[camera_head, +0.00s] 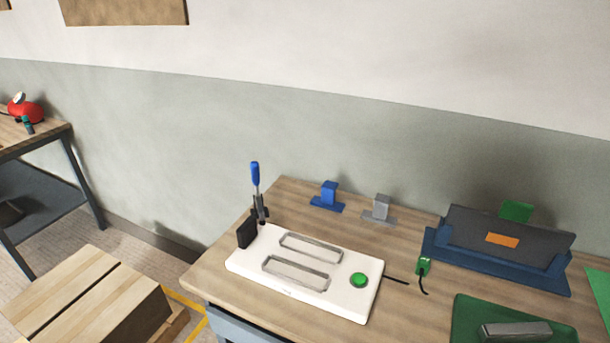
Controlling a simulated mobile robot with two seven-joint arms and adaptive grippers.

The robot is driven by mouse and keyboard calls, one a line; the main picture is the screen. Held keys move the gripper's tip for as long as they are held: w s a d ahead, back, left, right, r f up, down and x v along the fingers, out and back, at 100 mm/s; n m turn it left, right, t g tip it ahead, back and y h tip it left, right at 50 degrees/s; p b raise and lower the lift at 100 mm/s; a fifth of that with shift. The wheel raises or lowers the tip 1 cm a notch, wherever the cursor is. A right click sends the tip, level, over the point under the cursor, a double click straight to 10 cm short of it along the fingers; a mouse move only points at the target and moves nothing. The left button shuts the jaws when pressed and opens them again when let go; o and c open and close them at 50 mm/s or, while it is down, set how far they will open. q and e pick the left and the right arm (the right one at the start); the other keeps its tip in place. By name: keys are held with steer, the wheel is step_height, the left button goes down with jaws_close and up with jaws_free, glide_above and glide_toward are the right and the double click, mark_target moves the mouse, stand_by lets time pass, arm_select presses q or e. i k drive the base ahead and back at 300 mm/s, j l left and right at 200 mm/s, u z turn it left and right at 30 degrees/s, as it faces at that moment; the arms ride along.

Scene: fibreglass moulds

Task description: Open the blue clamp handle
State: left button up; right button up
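The blue clamp handle (255,174) stands upright on a thin metal lever above a dark clamp (261,211). The clamp is at the back left corner of a white fixture box (330,303) on the wooden table. A black block (247,233) sits beside the clamp at the box's left end. The white box has two recessed slots and a green button (358,280) on its top. Neither of my grippers shows in the head view.
A blue bracket (328,197) and a grey bracket (380,209) stand behind the box. A dark case in a blue cradle (448,264), a green connector (423,266) and a green mat (475,312) lie to the right. Wooden crates (85,297) are at the lower left.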

mark_target(254, 166)
steer(key=i+j+z, duration=0.1)
steer(key=j+z, duration=0.6)
steer(key=z, duration=0.2)
steer(key=j+z, duration=0.45)
steer(key=k+j+z, duration=0.1)
steer(key=j+z, duration=0.15)
steer(key=z, duration=0.25)
